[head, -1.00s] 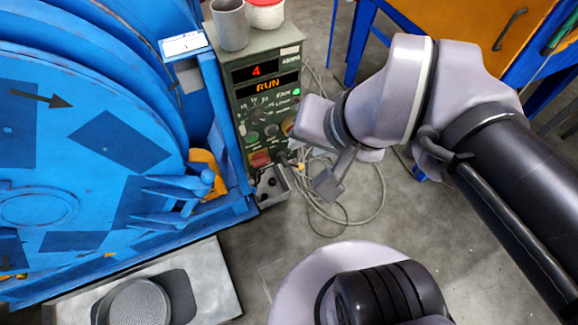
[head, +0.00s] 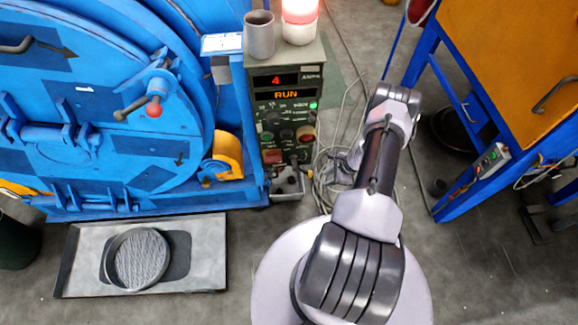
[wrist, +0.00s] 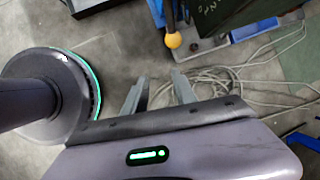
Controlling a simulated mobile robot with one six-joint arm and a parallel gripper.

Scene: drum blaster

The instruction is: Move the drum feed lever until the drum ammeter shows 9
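The control panel (head: 287,104) stands right of the blue drum. Its red ammeter display (head: 276,80) reads 4, and the display below it (head: 286,94) reads RUN. A lever with a yellow-orange ball knob (wrist: 173,40) shows at the top of the wrist view, its shaft running up out of the frame. I take it for the drum feed lever; I cannot make it out clearly in the head view. My gripper (wrist: 158,93) is open and empty, its two fingers apart. The knob lies beyond the fingertips, not touching them.
The blue drum (head: 85,100) fills the left, with a red-knobbed handle (head: 153,107) on its face. A grey tray (head: 205,252) lies in front. Loose cables (head: 325,180) lie right of the panel. An orange-topped blue bench (head: 520,60) stands at right.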

